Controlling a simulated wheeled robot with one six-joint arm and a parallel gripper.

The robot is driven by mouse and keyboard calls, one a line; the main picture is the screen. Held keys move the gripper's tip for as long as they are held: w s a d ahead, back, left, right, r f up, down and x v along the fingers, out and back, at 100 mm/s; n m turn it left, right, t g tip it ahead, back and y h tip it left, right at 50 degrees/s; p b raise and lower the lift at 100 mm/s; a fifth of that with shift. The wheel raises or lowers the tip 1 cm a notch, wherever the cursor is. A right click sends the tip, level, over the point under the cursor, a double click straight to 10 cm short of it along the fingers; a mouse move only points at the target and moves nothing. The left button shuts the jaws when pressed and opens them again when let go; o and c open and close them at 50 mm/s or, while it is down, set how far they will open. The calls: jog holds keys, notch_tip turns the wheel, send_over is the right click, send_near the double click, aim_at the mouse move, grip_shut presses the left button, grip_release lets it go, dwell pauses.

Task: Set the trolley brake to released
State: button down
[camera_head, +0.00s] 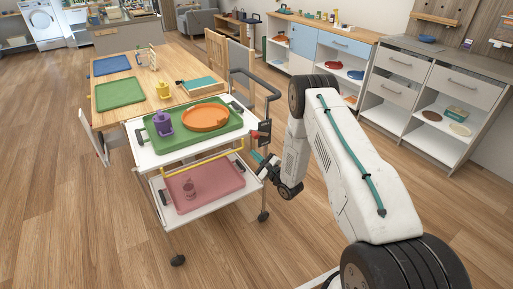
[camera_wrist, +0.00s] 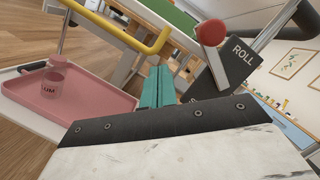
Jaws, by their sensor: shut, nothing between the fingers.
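The trolley (camera_head: 140,156) is a white two-tier cart on casters, left of my arm. Its brake lever shows in the wrist view as a red round knob (camera_wrist: 211,33), beside a dark plate marked "ROLL" (camera_wrist: 243,52). In the head view the knob is a small red spot (camera_head: 255,135) at the trolley's right side. My gripper (camera_head: 257,157) is beside that side, just below the knob. In the wrist view its teal fingers (camera_wrist: 157,86) are together and empty, apart from the knob.
The upper shelf holds a green tray (camera_head: 181,143) with a purple cup and an orange dish. The lower shelf holds a pink tray (camera_head: 225,180) with a jar. A yellow rail (camera_wrist: 118,32) runs near my fingers. A wooden table (camera_head: 118,75) stands behind; floor at left is clear.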

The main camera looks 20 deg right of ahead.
jog(key=s+f, duration=0.1)
jog(key=s, duration=0.7)
jog(key=shift+s+d+f, duration=0.25)
jog(key=shift+d+f, duration=0.05)
jog(key=shift+d, duration=0.15)
